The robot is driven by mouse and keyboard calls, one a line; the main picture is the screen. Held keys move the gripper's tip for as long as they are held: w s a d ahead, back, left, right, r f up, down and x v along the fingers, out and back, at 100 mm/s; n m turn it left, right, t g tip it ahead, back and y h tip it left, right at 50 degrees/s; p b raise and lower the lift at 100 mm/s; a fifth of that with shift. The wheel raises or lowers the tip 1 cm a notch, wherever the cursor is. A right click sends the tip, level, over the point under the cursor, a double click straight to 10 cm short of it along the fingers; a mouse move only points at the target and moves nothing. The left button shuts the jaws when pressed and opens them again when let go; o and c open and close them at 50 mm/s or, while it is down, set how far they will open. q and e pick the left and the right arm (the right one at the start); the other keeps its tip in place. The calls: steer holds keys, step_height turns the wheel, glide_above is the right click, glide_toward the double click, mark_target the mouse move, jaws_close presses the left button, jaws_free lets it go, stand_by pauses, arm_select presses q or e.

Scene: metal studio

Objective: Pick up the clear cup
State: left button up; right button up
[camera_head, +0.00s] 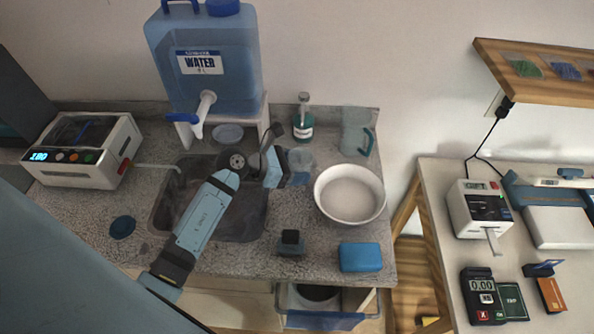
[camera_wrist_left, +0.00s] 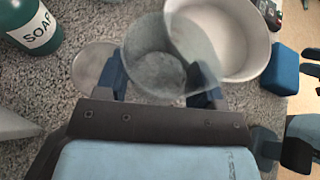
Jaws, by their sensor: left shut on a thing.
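The clear cup (camera_wrist_left: 158,62) is see-through, with its open rim showing, in the left wrist view. It stands between the two blue fingers of my left gripper (camera_wrist_left: 160,85), which is shut on it. In the head view the cup (camera_head: 300,158) shows faintly at my left gripper (camera_head: 298,172), over the counter between the sink and the white bowl. I cannot tell whether the cup touches the counter.
A white bowl (camera_head: 350,194) stands close to the right of the cup. Behind are a soap bottle (camera_head: 303,122) and a clear pitcher (camera_head: 356,138). A blue sponge (camera_head: 360,257) lies at the front. The sink (camera_head: 235,215) is to the left, below the water jug (camera_head: 208,60).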

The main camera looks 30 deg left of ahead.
arm_select(q)
step_height(320, 180, up, 11)
steer(key=shift+f, duration=0.2)
stand_by(0.5)
stand_by(0.3)
